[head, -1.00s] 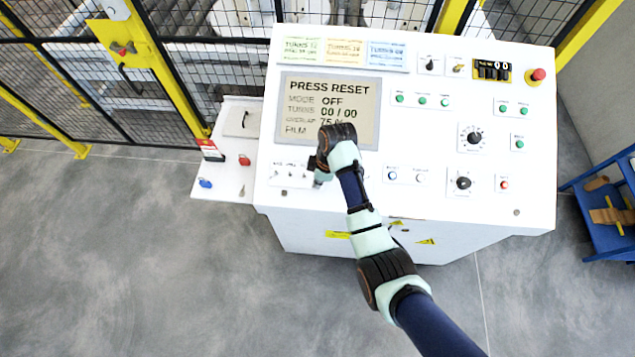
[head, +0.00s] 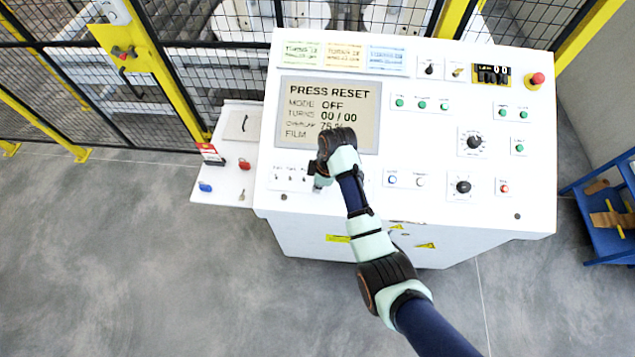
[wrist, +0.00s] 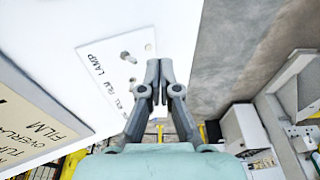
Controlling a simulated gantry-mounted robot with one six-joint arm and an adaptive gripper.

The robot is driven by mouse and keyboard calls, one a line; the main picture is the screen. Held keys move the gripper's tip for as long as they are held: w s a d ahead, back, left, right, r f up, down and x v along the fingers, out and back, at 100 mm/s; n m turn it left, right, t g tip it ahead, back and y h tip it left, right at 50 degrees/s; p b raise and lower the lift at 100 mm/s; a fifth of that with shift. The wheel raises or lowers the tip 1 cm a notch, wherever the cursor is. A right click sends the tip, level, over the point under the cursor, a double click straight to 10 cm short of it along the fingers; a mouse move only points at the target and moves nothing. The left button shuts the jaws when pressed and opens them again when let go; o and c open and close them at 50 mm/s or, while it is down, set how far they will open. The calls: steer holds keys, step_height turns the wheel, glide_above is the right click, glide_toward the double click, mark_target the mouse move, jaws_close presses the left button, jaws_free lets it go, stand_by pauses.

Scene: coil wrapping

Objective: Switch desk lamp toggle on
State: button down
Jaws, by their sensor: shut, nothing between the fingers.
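A white plate with small toggles (head: 290,179) sits at the lower left of the white console, below the display. In the wrist view, a label on this plate appears to read LAMP, and a metal toggle (wrist: 126,56) stands beside it. Another small toggle (wrist: 132,80) shows closer to the fingers. My gripper (wrist: 160,66) is shut and empty, its fingertips just to the right of the plate in the wrist view. In the head view my gripper (head: 318,184) is at the plate's right end and hides part of it. I cannot tell whether it touches a toggle, or the lamp toggle's position.
The display (head: 328,105) reads PRESS RESET and MODE OFF. Buttons (head: 421,104) and black knobs (head: 474,142) fill the console's right side, with a red emergency stop (head: 537,77) at its corner. A side shelf (head: 225,180) holds small items. Yellow-framed fencing stands behind.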

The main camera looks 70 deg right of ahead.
mark_target(316, 196)
steer(key=shift+f+b, duration=0.95)
steer(key=shift+f, duration=0.75)
stand_by(0.4)
steer(key=shift+r+p, duration=0.3)
steer(key=shift+p, duration=0.2)
steer(key=shift+w+d+r+b, duration=0.1)
steer(key=shift+d+r+b, duration=0.15)
steer(key=shift+d, duration=0.25)
steer(key=shift+w+d+r+b, duration=0.1)
steer(key=shift+d+b, duration=0.1)
steer(key=shift+d, duration=0.25)
stand_by(0.4)
steer(key=shift+d+r, duration=0.15)
step_height(316, 196, up, 7)
steer(key=p, duration=0.7)
steer(key=shift+a+f, duration=0.2)
steer(key=shift+a, duration=0.15)
